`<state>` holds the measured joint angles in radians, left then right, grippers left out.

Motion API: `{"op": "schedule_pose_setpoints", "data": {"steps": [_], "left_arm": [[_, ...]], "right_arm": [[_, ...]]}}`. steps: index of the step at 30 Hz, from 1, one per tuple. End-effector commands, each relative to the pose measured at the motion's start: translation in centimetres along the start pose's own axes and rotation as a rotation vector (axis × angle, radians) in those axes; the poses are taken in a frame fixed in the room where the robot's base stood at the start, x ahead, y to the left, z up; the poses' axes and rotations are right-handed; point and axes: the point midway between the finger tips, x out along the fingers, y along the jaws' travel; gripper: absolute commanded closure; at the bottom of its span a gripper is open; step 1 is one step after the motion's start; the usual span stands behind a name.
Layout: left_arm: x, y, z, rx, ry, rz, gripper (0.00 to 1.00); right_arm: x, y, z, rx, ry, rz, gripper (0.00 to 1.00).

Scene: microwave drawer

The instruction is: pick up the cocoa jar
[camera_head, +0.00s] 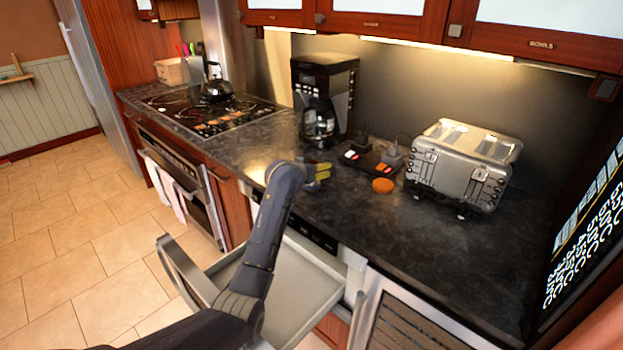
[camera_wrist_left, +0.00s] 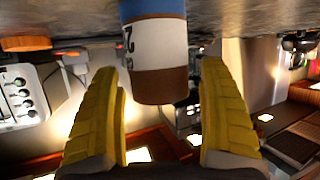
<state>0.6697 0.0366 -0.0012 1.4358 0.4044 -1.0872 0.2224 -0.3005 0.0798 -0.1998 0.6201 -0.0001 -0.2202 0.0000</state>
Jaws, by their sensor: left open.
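The cocoa jar (camera_wrist_left: 158,52) shows in the left wrist view, which looks upside down, with the counter along the top. The jar has blue, white and brown bands and dark printing on the white part. My left gripper (camera_wrist_left: 162,80) is open, with one yellow finger on each side of the jar in that view and visible gaps between. I cannot tell how deep the jar is between the fingers. In the head view my left gripper (camera_head: 318,173) is low over the counter, in front of the coffee maker. I cannot make out the jar there. My right gripper is not in view.
On the dark counter (camera_head: 440,255) stand a coffee maker (camera_head: 324,95), a silver toaster (camera_head: 460,165), a black power strip (camera_head: 372,160) and an orange disc (camera_head: 382,186). A drawer (camera_head: 305,290) is open below my left arm. A kettle (camera_head: 216,88) stands on the stove.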

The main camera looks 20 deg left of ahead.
Motion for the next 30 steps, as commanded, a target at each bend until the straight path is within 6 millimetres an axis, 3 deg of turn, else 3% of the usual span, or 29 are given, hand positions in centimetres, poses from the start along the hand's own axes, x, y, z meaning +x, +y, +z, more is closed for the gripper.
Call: {"op": "schedule_pose_setpoints", "data": {"steps": [3, 19, 30], "left_arm": [[-0.01, -0.01, 0.01, 0.0, 0.0, 0.0, 0.24], [-0.02, 0.0, 0.04, 0.0, -0.001, 0.0, 0.86], [-0.18, 0.0, -0.41, 0.0, 0.0, 0.0, 0.87]], "right_arm": [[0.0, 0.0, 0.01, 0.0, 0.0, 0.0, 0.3], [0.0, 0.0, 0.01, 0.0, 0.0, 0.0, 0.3], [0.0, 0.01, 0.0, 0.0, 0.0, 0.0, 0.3]]}}
